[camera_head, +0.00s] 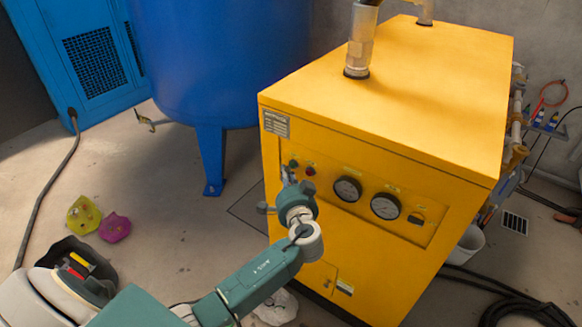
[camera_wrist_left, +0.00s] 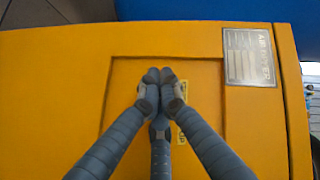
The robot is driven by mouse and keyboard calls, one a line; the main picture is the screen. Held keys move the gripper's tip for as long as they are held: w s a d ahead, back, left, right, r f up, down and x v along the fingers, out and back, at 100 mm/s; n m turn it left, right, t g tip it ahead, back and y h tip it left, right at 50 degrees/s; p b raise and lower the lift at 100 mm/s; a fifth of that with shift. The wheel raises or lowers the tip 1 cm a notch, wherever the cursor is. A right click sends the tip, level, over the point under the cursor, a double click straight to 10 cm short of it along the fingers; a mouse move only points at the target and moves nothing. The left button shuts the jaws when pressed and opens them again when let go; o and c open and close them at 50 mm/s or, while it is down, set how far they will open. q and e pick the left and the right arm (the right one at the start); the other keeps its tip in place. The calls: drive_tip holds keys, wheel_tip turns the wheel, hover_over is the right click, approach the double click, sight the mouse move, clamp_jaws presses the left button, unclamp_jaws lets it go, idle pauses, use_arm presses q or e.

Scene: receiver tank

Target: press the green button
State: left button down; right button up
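The green button (camera_head: 293,163) sits at the left end of the recessed control panel (camera_head: 375,200) on the front of the yellow machine (camera_head: 430,90). A red button (camera_head: 310,170) is just to its right. My left gripper (camera_head: 286,176) is in front of the panel's left end, with its fingertips close to the green button. In the left wrist view, the gripper's fingertips (camera_wrist_left: 158,78) are together and empty over the panel, and no button shows; the fingers may hide it. I cannot tell whether they touch anything. My right gripper is out of view.
Two round gauges (camera_head: 347,189) (camera_head: 385,206) are right of the buttons. A metal pipe (camera_head: 361,40) rises from the machine's top. A blue tank (camera_head: 220,60) stands behind left. Yellow (camera_head: 84,215) and pink (camera_head: 115,227) items lie on the floor. Black hose (camera_head: 525,310) lies at lower right.

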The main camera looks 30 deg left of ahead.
use_arm(q)
drive_tip(key=shift+w+f+b, duration=0.1)
drive_tip(key=shift+w+b, duration=0.2)
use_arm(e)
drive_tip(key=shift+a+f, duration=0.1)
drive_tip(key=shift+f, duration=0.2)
use_arm(q)
drive_tip(key=shift+w, duration=0.15)
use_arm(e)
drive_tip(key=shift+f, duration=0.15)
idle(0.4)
use_arm(q)
drive_tip(key=shift+s+d, duration=0.15)
drive_tip(key=shift+s, duration=0.7)
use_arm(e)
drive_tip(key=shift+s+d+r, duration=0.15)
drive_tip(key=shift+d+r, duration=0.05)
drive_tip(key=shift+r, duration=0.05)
use_arm(q)
drive_tip(key=shift+s+a+p, duration=0.2)
drive_tip(key=shift+s+p, duration=0.7)
drive_tip(key=shift+s, duration=1.55)
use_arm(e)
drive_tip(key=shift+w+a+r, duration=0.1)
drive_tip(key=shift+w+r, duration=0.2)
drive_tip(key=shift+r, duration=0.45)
